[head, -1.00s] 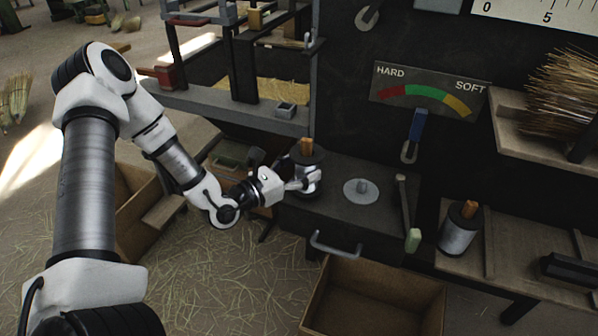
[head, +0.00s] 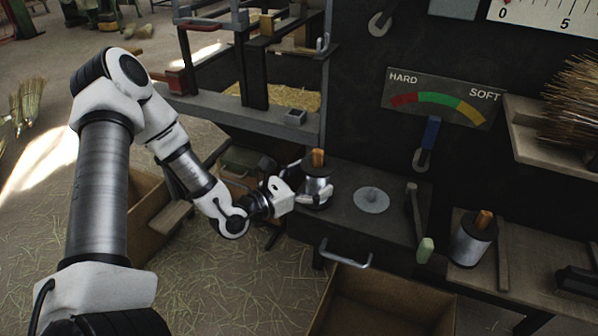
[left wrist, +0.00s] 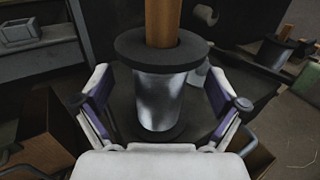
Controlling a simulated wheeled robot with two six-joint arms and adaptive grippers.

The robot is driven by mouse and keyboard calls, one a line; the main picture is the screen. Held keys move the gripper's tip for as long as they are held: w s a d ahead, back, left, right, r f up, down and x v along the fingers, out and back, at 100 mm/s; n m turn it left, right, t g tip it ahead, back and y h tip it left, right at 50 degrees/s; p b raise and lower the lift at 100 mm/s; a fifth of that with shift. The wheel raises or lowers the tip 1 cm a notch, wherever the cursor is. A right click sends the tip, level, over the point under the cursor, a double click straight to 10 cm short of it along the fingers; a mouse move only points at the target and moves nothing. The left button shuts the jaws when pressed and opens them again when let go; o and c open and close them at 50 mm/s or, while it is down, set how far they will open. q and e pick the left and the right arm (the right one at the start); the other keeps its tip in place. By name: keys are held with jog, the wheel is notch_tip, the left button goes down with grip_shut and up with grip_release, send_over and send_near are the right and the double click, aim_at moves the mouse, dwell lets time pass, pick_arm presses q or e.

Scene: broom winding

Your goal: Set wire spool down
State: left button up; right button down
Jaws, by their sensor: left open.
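In the left wrist view the spool (left wrist: 160,98) stands between my left gripper's spread fingers, with gaps at both sides. My left gripper (head: 299,187) is open at the spool's left side in the head view. My right gripper is not in view.
A second spool (head: 473,238) stands on a wooden shelf at the right. A lever with a pale green grip (head: 425,250) is right of the disc. An open cardboard box (head: 385,300) sits below the drawer handle (head: 345,258). A hard-soft gauge (head: 440,98) is behind.

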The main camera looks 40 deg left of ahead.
pick_arm(q)
jog(key=p+v, duration=0.8)
jog(key=v, duration=0.4)
jog(key=s+d+f+m+g+h, duration=0.3)
jog(key=s+d+m+g+h, duration=0.15)
jog(key=d+m+g, duration=0.2)
jog(key=s+d+f+m+g+h, duration=0.3)
jog(key=s+d+m+g, duration=0.25)
jog(key=d, duration=0.25)
jog(key=s+a+f+m+g+y, duration=0.1)
jog(key=s+f+m+g+y, duration=0.5)
jog(key=s+f+m+g, duration=0.4)
jog(key=a+f+m+t+y, duration=0.2)
jog(key=a+f+m+y, duration=0.1)
jog(key=a+m+y, duration=0.3)
jog(key=w+d+m+t, duration=0.2)
jog(key=w+d+m, duration=0.1)
jog(key=d+m, duration=0.1)
jog(key=shift+w+d+f+t, duration=0.35)
jog(key=shift+d+f+t, duration=0.05)
jog(key=shift+f, duration=0.05)
